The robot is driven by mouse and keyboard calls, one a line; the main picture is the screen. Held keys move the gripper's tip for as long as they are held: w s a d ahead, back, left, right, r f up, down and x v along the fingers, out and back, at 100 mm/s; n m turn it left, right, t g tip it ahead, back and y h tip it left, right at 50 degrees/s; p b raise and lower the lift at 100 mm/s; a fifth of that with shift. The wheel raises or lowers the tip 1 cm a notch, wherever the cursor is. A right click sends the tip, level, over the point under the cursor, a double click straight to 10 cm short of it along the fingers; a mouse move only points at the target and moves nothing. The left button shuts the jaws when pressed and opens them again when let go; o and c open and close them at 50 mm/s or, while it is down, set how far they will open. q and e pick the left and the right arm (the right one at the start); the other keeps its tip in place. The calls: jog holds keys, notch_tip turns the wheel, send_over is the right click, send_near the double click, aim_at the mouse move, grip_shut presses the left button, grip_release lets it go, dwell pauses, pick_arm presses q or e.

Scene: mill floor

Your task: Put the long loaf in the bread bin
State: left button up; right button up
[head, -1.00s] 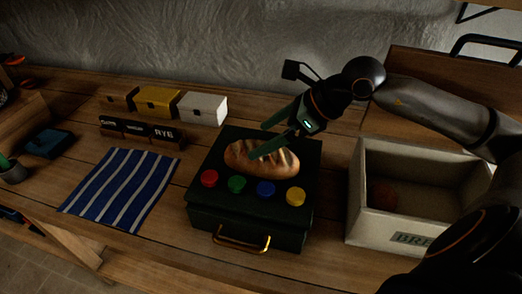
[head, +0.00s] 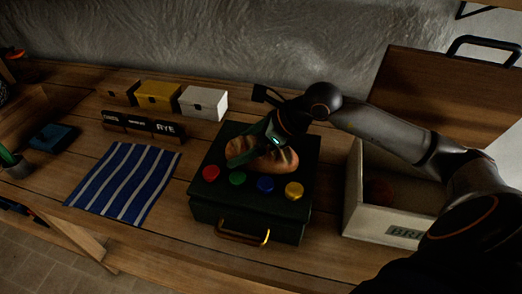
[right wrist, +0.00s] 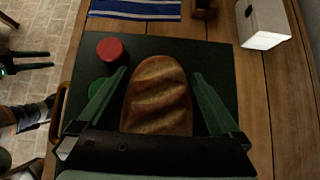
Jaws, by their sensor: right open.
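The long loaf (head: 285,158), brown with scored slashes, lies on top of a dark green box (head: 222,217). My right gripper (head: 246,156) is down over the loaf, open. In the right wrist view its green fingers (right wrist: 159,80) stand on either side of the loaf (right wrist: 158,92), with a small gap visible at each side. The bread bin (head: 353,195) is a pale box with a partly hidden "BRE" label, right of the green box. My right arm covers part of it. A small dark shape in the right wrist view seems to be my left gripper (right wrist: 28,62).
Red, green, blue and yellow knobs line the green box's front top; a brass handle (head: 243,237) sticks out below. The bin's wooden lid (head: 430,90) stands raised behind. A striped cloth (head: 125,180) and small boxes (head: 204,102) are left.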

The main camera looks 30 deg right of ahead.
jog(key=c, duration=1.3)
jog(key=shift+c, duration=0.2)
jog(key=shift+r, duration=0.15)
